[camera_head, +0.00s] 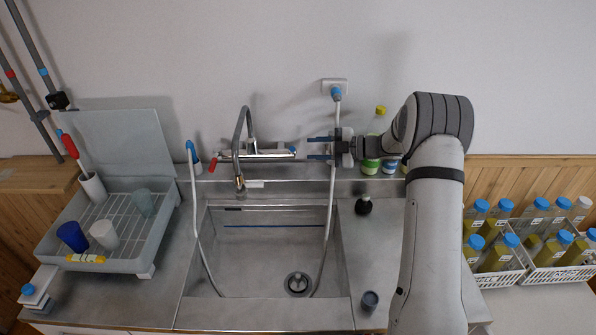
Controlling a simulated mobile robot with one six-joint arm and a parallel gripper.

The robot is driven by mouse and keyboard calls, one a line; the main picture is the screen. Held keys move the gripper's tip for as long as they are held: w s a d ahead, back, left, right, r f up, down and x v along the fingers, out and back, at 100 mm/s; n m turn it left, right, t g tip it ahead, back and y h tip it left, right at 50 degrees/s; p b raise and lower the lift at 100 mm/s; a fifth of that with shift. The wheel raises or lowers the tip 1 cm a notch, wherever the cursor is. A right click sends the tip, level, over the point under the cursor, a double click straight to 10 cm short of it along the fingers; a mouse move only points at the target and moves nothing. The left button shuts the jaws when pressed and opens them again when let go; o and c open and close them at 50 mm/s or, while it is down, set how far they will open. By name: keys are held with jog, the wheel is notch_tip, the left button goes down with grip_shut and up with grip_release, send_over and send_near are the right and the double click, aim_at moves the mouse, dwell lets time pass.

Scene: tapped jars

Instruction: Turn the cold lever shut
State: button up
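The tap (243,152) stands behind the sink, with its tall spout curving forward over the basin. A red-ended lever (212,165) is on its left side. The blue-ended cold lever (293,152) is at the right end of its body. My gripper (312,148) is just right of the blue end and points left. Its two dark blue fingers are apart, one above the other in the picture, with nothing seen between them. The fingertips look close to the lever; whether they touch it cannot be told. No water stream is visible.
A white hose (332,190) hangs close by my gripper into the sink (265,312); another hose (194,200) hangs left. A yellow-capped bottle (376,125) stands behind my wrist. A dish rack (120,262) is left.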

jog(key=shift+x, duration=2.55)
jog(key=shift+a, duration=0.25)
